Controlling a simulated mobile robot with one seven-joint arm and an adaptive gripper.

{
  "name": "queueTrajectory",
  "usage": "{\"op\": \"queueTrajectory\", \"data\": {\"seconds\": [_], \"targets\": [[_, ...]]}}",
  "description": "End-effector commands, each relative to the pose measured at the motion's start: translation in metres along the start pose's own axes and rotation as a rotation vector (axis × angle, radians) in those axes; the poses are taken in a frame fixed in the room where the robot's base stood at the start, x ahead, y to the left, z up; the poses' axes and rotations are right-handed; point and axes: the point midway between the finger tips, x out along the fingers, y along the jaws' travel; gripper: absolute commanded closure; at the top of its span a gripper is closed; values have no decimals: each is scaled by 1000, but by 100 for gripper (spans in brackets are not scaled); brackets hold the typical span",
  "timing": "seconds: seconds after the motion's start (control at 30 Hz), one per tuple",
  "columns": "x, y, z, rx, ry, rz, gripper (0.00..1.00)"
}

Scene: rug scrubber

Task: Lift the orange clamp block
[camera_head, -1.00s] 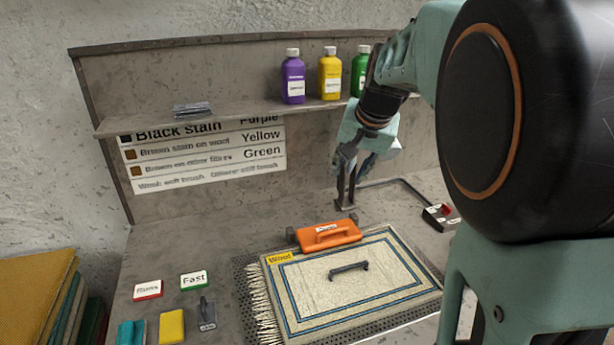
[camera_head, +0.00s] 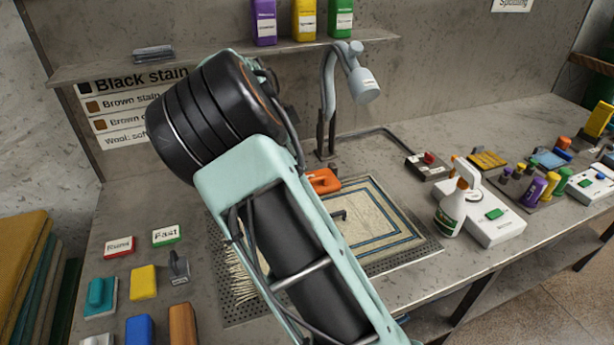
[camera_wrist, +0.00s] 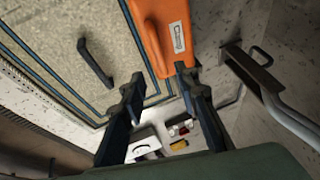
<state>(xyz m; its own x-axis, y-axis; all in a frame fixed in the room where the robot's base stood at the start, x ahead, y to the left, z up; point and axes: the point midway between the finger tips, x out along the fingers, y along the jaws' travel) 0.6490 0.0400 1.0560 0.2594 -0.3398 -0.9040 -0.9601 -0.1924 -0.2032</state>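The orange clamp block (camera_head: 325,181) lies at the far edge of the rug (camera_head: 385,215); in the head view my arm hides its left part. In the wrist view the clamp block (camera_wrist: 160,32) is at the top, its white label facing the camera. My gripper (camera_wrist: 157,80) is open in the wrist view, its two dark fingers apart with nothing between them. The right fingertip overlaps the block's lower end in the picture; I cannot tell whether they touch. In the head view my gripper is hidden behind my arm.
A bent lamp-like stand (camera_head: 328,95) rises just behind the block. A black handle (camera_wrist: 95,62) sits on the rug. A spray bottle (camera_head: 453,205) and a white device (camera_head: 495,222) stand to the right. Small pads lie at the left.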

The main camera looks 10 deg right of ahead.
Motion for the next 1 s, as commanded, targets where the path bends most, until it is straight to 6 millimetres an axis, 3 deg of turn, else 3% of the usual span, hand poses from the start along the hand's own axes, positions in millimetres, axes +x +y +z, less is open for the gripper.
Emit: {"op": "queueTrajectory", "data": {"seconds": [0.3, 0.5, 0.9, 1.0], "targets": [[60, 1, -1, -1, 0, 4, 71], [86, 1, -1, -1, -1, 2, 71], [95, 1, 0, -2, -2, 1, 71], [95, 1, 0, -2, -2, 1, 81]]}}
